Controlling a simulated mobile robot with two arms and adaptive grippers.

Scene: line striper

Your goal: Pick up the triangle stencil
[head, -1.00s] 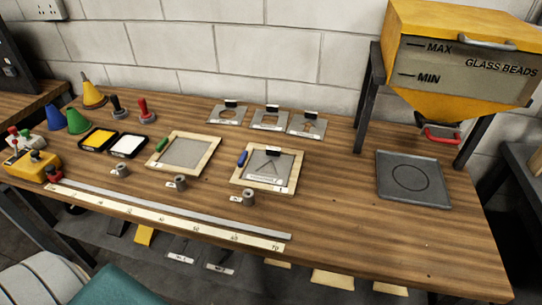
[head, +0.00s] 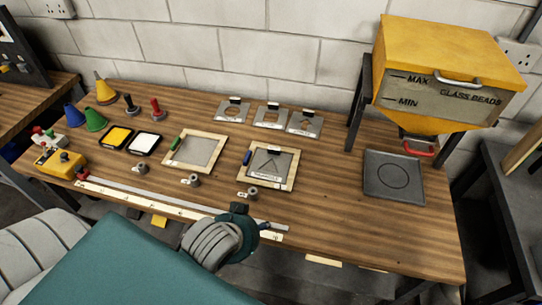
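The triangle stencil (head: 273,154) is a metal plate with a black grip at its top edge and a triangle shape in it. It lies in the right-hand wooden frame (head: 245,177) on the workbench. My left arm reaches over the bench's front edge, in front of that frame and apart from the stencil. I make out no gripper fingers on this arm. My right gripper is out of view.
A blue-handled tool (head: 247,158) lies at the frame's left edge. A small grey cylinder (head: 252,192) stands before it. A grey tray (head: 372,187) is to the right.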

